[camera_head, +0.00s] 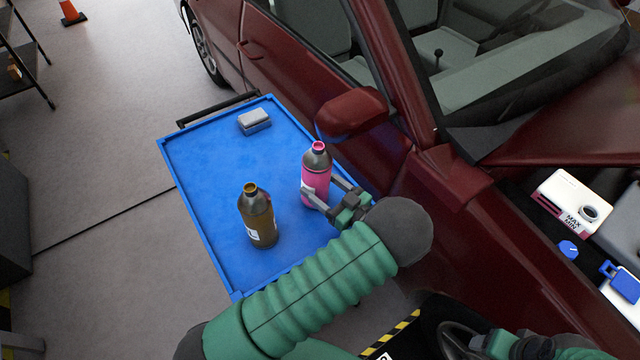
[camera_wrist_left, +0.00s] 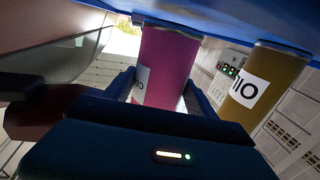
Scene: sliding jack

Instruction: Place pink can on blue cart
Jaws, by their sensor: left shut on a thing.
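The pink can (camera_head: 314,172) is a bottle-shaped can with a grey top and pink neck. It is upright over the right part of the blue cart (camera_head: 200,190). My left gripper (camera_head: 322,194) is shut on the pink can from the right side. The left wrist view shows the pink can (camera_wrist_left: 168,68) between the fingers, its end close to the blue cart surface (camera_wrist_left: 235,18). I cannot tell whether it touches the cart. My right gripper (camera_head: 468,345) is at the bottom right edge, partly cut off; its jaw state is unclear.
A brown bottle (camera_head: 257,215) stands on the cart left of the pink can, also in the left wrist view (camera_wrist_left: 262,85). A grey sponge-like block (camera_head: 254,121) lies at the cart's far end. A dark red car (camera_head: 430,200) borders the cart's right side.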

